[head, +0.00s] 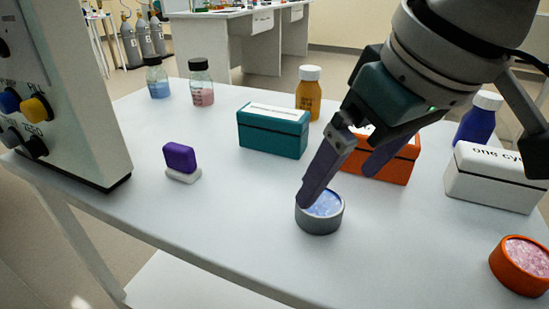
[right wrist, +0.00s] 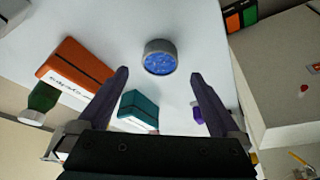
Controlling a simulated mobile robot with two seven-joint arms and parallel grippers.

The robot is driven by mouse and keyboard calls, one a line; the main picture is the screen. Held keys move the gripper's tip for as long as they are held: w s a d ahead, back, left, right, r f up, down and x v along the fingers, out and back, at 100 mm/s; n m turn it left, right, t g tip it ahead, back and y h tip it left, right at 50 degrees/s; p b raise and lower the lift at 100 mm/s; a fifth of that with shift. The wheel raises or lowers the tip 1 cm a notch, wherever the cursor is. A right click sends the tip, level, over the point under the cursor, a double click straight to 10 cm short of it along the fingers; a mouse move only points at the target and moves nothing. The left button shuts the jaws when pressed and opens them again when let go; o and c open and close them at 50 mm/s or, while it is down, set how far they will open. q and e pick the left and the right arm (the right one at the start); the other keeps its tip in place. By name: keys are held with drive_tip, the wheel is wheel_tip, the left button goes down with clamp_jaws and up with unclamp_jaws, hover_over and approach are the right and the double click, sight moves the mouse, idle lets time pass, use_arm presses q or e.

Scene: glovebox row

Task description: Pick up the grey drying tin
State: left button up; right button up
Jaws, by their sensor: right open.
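The grey drying tin (head: 319,222) is a short round tin with blue granules inside, upright on the white table. My right gripper (head: 338,187) is above and behind it, fingers pointing down toward it. One finger overlaps the tin's left rim in the head view; I cannot tell if it touches. In the right wrist view the tin (right wrist: 160,58) sits just beyond the open fingertips (right wrist: 158,76), roughly centred between them, with nothing held. My left gripper is not in view.
An orange tin (head: 522,265) with pink granules stands at the right. Behind are a teal box (head: 272,132), an orange box (head: 385,168), a white box (head: 492,178) and several bottles. A purple-and-white block (head: 181,160) and a control cabinet (head: 75,90) are left. The table's front left is clear.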

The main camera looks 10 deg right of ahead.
sight(323, 204)
drive_tip(key=shift+x, duration=0.9)
drive_tip(key=b+x, duration=0.1)
drive_tip(key=x, duration=0.2)
drive_tip(key=shift+f+b, duration=0.4)
drive_tip(key=shift+f, duration=0.05)
drive_tip(key=shift+w+f, duration=0.3)
drive_tip(key=shift+f, duration=0.15)
drive_tip(key=shift+a, duration=0.1)
drive_tip(key=c, duration=1.4)
drive_tip(key=shift+r, duration=0.1)
